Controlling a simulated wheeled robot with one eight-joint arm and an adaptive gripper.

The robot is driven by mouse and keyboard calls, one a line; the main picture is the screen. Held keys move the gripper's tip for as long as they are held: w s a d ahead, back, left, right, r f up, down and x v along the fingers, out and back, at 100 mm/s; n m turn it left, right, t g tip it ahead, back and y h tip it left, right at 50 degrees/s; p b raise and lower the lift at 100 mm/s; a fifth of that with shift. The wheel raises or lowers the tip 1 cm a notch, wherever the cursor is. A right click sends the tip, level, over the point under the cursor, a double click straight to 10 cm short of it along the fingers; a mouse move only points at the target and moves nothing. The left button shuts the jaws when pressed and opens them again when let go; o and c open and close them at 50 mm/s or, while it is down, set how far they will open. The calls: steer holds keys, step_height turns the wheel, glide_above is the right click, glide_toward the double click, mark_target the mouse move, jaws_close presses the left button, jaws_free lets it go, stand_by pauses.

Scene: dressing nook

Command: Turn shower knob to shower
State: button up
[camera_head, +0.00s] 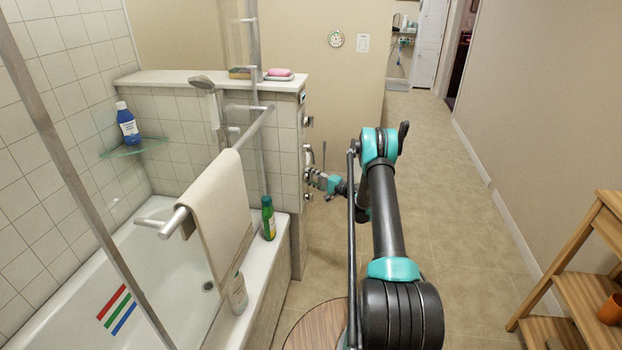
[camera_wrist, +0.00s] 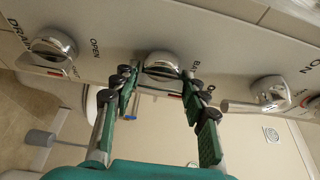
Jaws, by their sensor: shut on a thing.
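The shower knob (camera_wrist: 162,66), a round chrome knob, is the middle control on a pale panel (camera_wrist: 215,45) in the wrist view. Part of a label starting "BA" shows just right of it; a finger hides any lettering on its left. My gripper (camera_wrist: 160,84) has its green and black fingers on either side of this knob, shut on it. In the head view my gripper (camera_head: 316,180) reaches left to the end face of the tiled half wall, where small chrome fittings (camera_head: 307,121) show. The held knob is too small to make out there.
In the wrist view, a chrome knob (camera_wrist: 53,47) by "DRAIN" and "OPEN" is on the left, and a lever (camera_wrist: 262,96) is close on the right. In the head view, the bathtub (camera_head: 262,262) and towel (camera_head: 216,210) are left; open floor (camera_head: 440,190) is right.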

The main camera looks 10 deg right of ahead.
steer(key=m+g+h, duration=0.1)
steer(key=m, duration=0.3)
steer(key=m+g, duration=0.2)
steer(key=m, duration=0.1)
steer(key=shift+h, duration=0.3)
steer(key=m+g, duration=0.2)
steer(key=m, duration=0.1)
steer(key=shift+m+g, duration=1.2)
steer(key=shift+m, duration=0.5)
steer(key=o, duration=1.2)
steer(key=shift+y, duration=0.4)
